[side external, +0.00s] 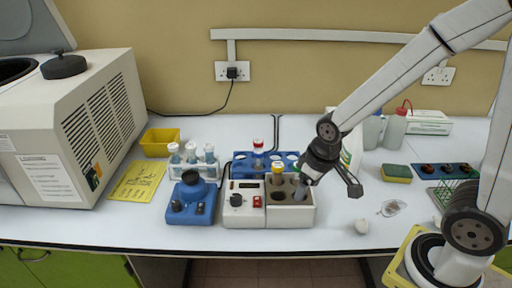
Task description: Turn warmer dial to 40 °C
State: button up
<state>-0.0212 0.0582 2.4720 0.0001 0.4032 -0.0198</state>
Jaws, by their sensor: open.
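The warmer (244,216) is a small pale box on the bench, with a dark display on its upper front. Its dial (236,200) is a dark round knob on the left of the front panel, beside a red switch (257,202). The dial's pointer and the display reading are too small to read. The right part of the warmer is a block with wells. A yellow-capped tube (279,185) stands in it. My gripper (331,184) is open, above and right of the block, apart from the dial. Nothing is visible between its fingers.
A blue mixer (190,208) stands just left of the warmer. A blue rack (240,169) stands behind it, and a rack of capped bottles (193,170) to the left. A large white machine (75,130) fills the far left. The bench front before the warmer is clear.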

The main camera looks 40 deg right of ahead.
jog(key=w+a, duration=0.1)
jog(key=w, duration=0.2)
jog(key=w+a+n, duration=0.1)
jog(key=w, duration=0.2)
jog(key=w+a+n+g, duration=0.1)
jog(key=w+a, duration=0.1)
jog(key=w, duration=0.1)
jog(key=shift+r, duration=0.2)
jog(key=n+g, duration=0.1)
jog(key=n, duration=0.1)
send_over(236, 197)
jog(key=shift+w+f, duration=0.1)
jog(key=shift+f, duration=0.25)
jog(key=shift+f, duration=0.1)
jog(key=shift+f, duration=3.8)
grip_shut()
